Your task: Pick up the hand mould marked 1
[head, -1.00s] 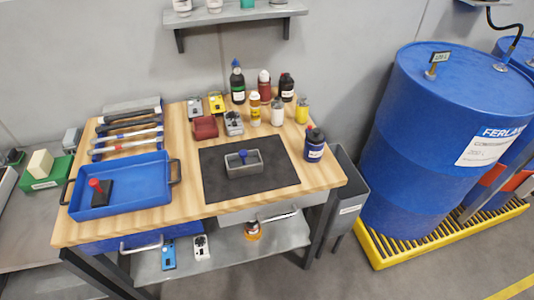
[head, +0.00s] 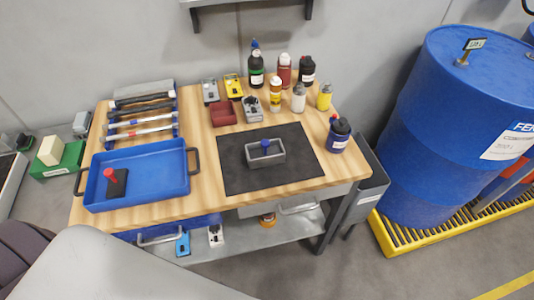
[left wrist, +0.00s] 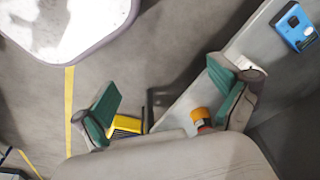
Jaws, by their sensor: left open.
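No number 1 can be read on anything, so I cannot tell for sure which thing is the hand mould marked 1. Small mould-like blocks stand at the back of the bench: a grey one (head: 210,91), a yellow one (head: 233,87) and another grey one (head: 252,109). A blue one (head: 182,244) and a whitish one (head: 215,235) lie on the lower shelf. The blue one also shows at the top right of the left wrist view (left wrist: 293,27). My left gripper (left wrist: 165,85) is open and empty, its teal-padded fingers wide apart over the floor and shelf edge. My right gripper is out of view.
A blue tray (head: 150,160) holds a black block with a red knob (head: 114,180). A grey box with a blue knob (head: 265,153) sits on a black mat (head: 300,170). Several bottles stand behind. Blue drums (head: 440,130) stand right on a yellow pallet (head: 400,246).

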